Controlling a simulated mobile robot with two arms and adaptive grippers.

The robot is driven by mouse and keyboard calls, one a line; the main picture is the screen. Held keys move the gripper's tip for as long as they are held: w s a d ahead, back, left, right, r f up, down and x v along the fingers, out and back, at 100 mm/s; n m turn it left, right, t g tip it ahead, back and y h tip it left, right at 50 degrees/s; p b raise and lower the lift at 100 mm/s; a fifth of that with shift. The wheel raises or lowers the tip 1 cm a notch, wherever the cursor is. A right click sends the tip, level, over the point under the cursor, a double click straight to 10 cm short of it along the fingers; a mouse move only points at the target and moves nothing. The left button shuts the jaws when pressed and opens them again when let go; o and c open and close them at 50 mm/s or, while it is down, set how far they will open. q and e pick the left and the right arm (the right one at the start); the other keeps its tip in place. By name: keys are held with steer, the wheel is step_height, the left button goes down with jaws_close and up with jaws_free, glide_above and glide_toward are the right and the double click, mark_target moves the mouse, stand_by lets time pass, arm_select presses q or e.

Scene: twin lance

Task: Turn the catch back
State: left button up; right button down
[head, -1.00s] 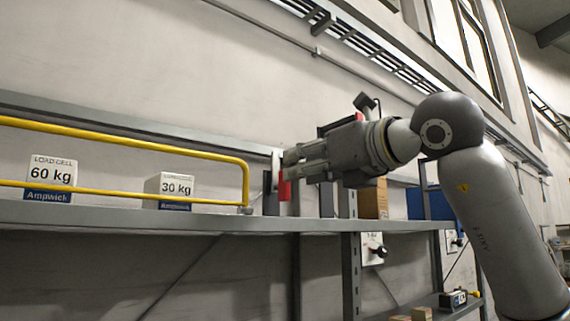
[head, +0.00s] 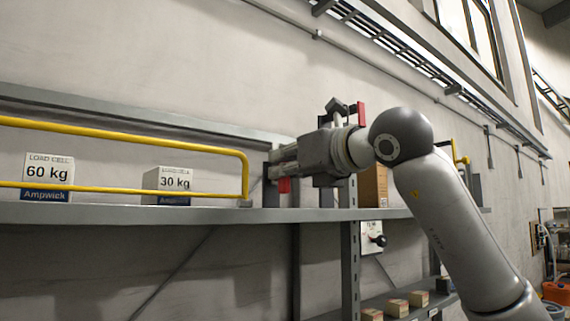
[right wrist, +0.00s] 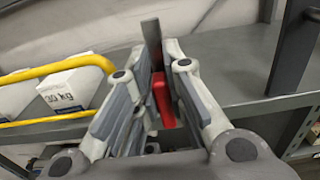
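A red catch piece (head: 284,184) shows just below my right gripper's fingers in the head view, right of the yellow rail's end. In the right wrist view the red piece (right wrist: 163,99) lies between the two fingers, closer to the right one, beside a dark upright plate. My right gripper (head: 274,164) reaches in from the right, its fingers apart and on either side of the catch. The right wrist view also shows the gripper's fingers (right wrist: 156,52); firm contact cannot be told. The fingers hide part of the catch. My left gripper is not in view.
The yellow rail (head: 120,129) runs along the shelf (head: 150,213). Behind it stand a 60 kg box (head: 48,178) and a 30 kg box (head: 168,184). A brown box (head: 372,187) stands right of the gripper. A rotary switch (head: 374,238) is below the shelf.

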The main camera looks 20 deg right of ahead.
steer(key=shift+n, duration=0.3)
steer(key=n, duration=0.2)
steer(key=a+n, duration=0.1)
steer(key=n, duration=0.5)
steer(key=shift+s+a+f, duration=0.25)
steer(key=shift+s+f, duration=0.05)
steer(key=n, duration=0.3)
steer(key=f+n, duration=0.1)
steer(key=n, duration=0.2)
steer(key=f+n, duration=0.1)
steer(key=n, duration=0.2)
steer(key=shift+s+a, duration=0.1)
steer(key=shift+a, duration=0.3)
steer(key=shift+n, duration=0.3)
steer(key=c, duration=1.5)
jaws_free()
